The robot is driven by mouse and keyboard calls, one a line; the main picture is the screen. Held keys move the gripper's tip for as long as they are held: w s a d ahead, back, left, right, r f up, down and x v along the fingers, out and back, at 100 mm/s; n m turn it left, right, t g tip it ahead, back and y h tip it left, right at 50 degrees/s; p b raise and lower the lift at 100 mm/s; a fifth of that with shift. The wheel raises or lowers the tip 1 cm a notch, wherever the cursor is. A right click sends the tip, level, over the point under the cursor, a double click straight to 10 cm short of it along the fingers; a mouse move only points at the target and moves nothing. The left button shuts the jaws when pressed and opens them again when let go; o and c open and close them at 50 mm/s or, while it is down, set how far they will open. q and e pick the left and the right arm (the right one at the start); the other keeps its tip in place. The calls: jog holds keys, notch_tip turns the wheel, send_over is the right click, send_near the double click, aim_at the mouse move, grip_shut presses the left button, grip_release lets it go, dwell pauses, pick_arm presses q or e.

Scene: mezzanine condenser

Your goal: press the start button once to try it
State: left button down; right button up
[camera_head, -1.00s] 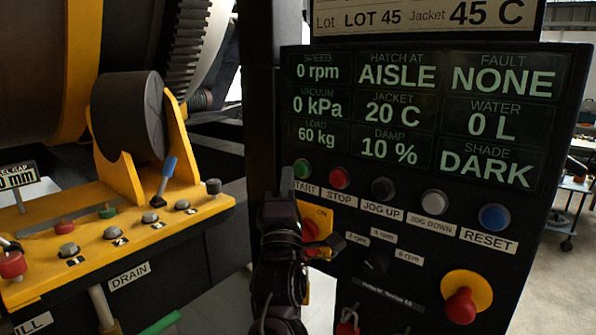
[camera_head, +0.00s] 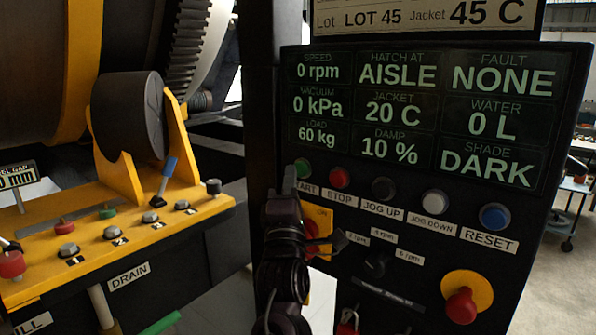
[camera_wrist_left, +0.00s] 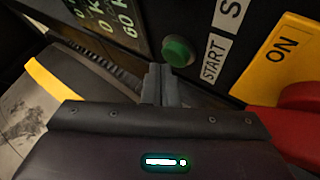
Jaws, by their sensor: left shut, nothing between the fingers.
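The green start button (camera_head: 302,168) is at the left end of the button row on the dark control panel (camera_head: 420,258), above the START label. In the left wrist view the button (camera_wrist_left: 179,51) stands out from the panel, just beyond the fingertips and a little to their right. My left gripper (camera_head: 289,180) is shut and empty, pointing up just left of and slightly below the button. Its closed fingers (camera_wrist_left: 158,74) appear close to the button but apart from it. My right gripper is in neither view.
The display (camera_head: 420,115) reads 0 rpm and fault NONE. The red stop button (camera_head: 339,178) sits just right of start. A yellow-backed red knob (camera_head: 461,304) is lower right. A yellow valve bench (camera_head: 100,232) stands left, beyond a dark post (camera_head: 262,100).

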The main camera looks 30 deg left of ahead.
pick_arm(q)
jog(key=shift+w, duration=0.5)
dwell(0.3)
jog(key=shift+s, duration=0.1)
jog(key=shift+s+b, duration=0.4)
jog(key=shift+s, duration=0.4)
jog(key=s, duration=0.2)
jog(key=s+b, duration=0.1)
jog(key=s, duration=0.2)
jog(key=shift+a, duration=0.2)
jog(key=shift+f, duration=0.1)
dwell(0.8)
